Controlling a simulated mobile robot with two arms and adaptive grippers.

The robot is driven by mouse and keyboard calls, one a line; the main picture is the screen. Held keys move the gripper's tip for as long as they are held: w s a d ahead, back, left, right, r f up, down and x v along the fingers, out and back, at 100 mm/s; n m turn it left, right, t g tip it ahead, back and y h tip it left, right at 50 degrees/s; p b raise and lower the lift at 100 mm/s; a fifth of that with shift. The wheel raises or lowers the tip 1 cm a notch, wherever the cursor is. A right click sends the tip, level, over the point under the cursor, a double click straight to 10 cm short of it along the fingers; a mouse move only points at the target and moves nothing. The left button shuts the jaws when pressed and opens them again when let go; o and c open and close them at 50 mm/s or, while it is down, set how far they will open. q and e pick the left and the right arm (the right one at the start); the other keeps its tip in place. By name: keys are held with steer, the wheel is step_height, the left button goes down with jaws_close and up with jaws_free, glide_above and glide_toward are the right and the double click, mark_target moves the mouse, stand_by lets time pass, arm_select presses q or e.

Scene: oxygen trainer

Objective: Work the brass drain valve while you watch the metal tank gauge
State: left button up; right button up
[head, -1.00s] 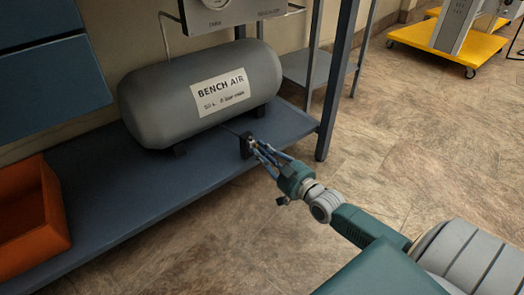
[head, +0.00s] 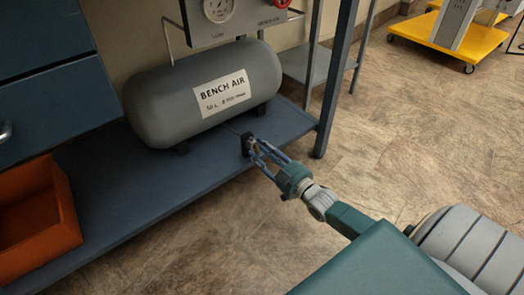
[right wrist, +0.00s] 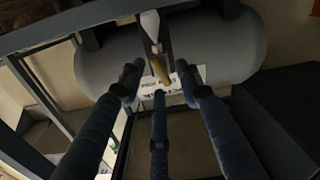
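The brass drain valve (right wrist: 161,71) shows in the right wrist view as a small tan-gold piece below a pale fitting, in front of the grey tank (head: 205,95). My right gripper (head: 254,148) reaches a small dark block at the tank's lower front; its blue fingers hide the valve in the head view. In the right wrist view the fingers (right wrist: 160,84) stand apart on both sides of the brass piece and below it, with gaps showing. The metal tank gauge (head: 219,9) is a round white dial on the panel above; its reading is too small to tell. My left gripper is out of view.
A red knob (head: 282,3) sits on the grey panel right of the gauge. The tank rests on a blue shelf (head: 110,215) with an upright post (head: 335,80) at its right. An orange bin (head: 35,220) stands at the left. Open floor lies to the right.

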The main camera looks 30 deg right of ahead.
steer(key=s+d, duration=0.1)
steer(key=s, duration=1.1)
stand_by(2.4)
